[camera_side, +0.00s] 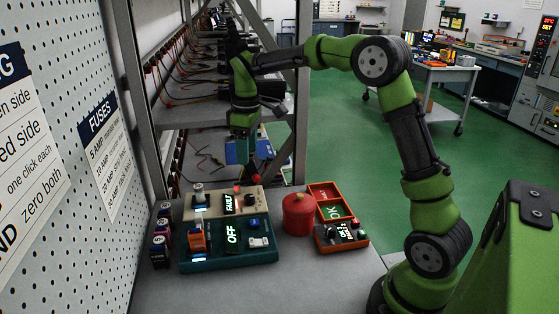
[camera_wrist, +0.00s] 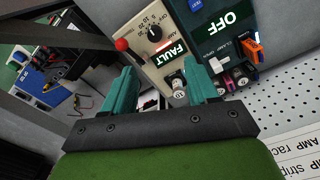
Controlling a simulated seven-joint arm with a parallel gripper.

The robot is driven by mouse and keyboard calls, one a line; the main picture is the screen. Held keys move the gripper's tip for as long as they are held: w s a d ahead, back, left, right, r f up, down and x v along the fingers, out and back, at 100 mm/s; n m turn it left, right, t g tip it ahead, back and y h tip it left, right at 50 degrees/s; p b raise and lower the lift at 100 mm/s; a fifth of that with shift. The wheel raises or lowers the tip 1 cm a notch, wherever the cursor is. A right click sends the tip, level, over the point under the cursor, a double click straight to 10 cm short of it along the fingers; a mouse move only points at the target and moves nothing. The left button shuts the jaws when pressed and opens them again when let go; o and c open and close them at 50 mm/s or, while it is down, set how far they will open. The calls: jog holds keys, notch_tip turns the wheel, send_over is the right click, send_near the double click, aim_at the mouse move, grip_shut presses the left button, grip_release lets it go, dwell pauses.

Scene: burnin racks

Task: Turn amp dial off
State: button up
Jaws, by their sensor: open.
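The amp dial (camera_wrist: 155,33) is a round black knob on a beige panel (camera_wrist: 135,30), with numbers and the word AMP printed around it. I cannot make out which mark it points to. A lit FAULT display (camera_wrist: 172,56) is beside it. In the side view the beige panel (camera_side: 213,213) stands behind a teal box, and the dial (camera_side: 250,199) is a small dark knob at its right. My gripper (camera_wrist: 163,78) has two teal fingers spread apart with nothing between them. In the side view my gripper (camera_side: 242,131) hangs above and behind the panel, apart from it.
A red-tipped lever (camera_wrist: 122,45) sticks up at the panel edge. The teal box (camera_side: 205,264) shows OFF. A red canister (camera_side: 298,214) and orange-trimmed boxes (camera_side: 322,190) stand to the right. Rack posts (camera_side: 300,140) and a shelf (camera_side: 190,115) surround the arm.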

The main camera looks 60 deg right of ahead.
aim_at(249, 197)
jog(key=f+n, duration=0.1)
jog(key=f, duration=0.4)
jog(key=f+n, duration=0.1)
jog(key=f, duration=0.4)
jog(key=w+f+n, duration=0.1)
jog(key=f, duration=0.4)
jog(key=shift+d, duration=0.35)
jog(key=shift+c, duration=0.2)
jog(key=shift+r, duration=0.1)
jog(key=c, duration=1)
